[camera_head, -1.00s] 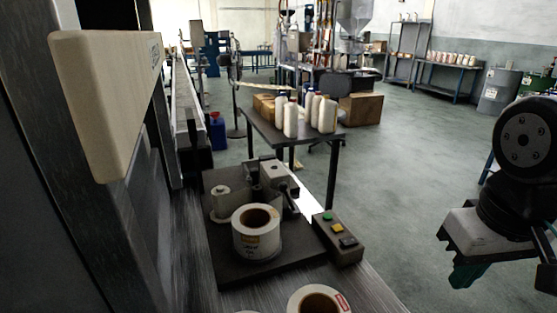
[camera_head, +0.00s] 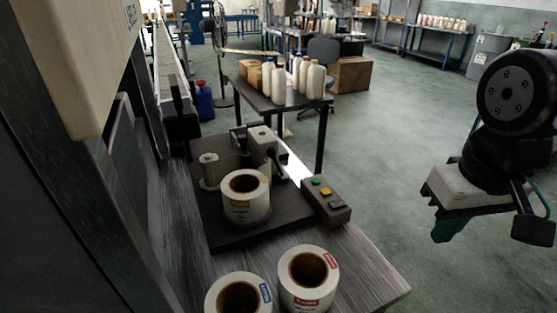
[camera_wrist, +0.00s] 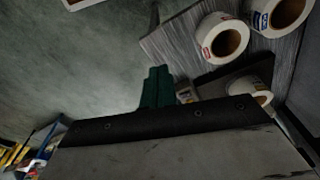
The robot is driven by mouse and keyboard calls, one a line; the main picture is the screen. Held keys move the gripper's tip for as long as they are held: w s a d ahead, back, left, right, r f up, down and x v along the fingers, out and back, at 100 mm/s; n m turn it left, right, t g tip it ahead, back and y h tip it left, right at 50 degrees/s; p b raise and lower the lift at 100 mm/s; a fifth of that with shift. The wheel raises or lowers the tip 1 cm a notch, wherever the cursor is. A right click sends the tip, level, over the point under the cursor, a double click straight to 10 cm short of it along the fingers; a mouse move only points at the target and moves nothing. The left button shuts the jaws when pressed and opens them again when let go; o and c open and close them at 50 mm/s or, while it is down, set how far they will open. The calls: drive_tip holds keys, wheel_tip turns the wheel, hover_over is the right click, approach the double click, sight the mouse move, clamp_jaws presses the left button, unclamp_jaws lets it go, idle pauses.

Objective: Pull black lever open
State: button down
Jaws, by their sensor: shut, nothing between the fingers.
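The label machine (camera_head: 215,232) sits on a metal table, with a roll of labels (camera_head: 243,213) on its dark base plate. A grey block with small dark parts (camera_head: 262,140) stands behind the roll. A black lever cannot be clearly told apart among these parts. My gripper (camera_head: 447,229) hangs at the right over open floor, well apart from the machine. Its green fingers also show in the wrist view (camera_wrist: 157,88), together and with nothing between them. Part of the machine and its roll lie beyond them at the right.
Two loose label rolls (camera_head: 307,277) (camera_head: 238,295) stand on the table's front part. A button box (camera_head: 327,203) sits at the machine's right edge. A beige machine part (camera_head: 85,60) juts in at upper left. A small table (camera_head: 262,101) with white bottles stands behind. Floor at right is clear.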

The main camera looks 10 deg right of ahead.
drive_tip(key=c, duration=1.6)
unclamp_jaws()
drive_tip(key=o, duration=0.5)
drive_tip(key=shift+w+a+f+g, duration=0.1)
drive_tip(key=shift+w+f+g, duration=0.05)
drive_tip(key=shift+f+g, duration=0.15)
drive_tip(key=shift+c, duration=0.2)
drive_tip(key=n+g+y, duration=0.4)
drive_tip(key=n, duration=0.5)
hover_over(274, 145)
drive_tip(key=s+d, duration=0.1)
drive_tip(key=d, duration=0.1)
wheel_tip(274, 145, down, 5)
drive_tip(key=x, duration=0.8)
drive_tip(key=shift+s+d, duration=0.1)
drive_tip(key=shift+d, duration=0.1)
clamp_jaws()
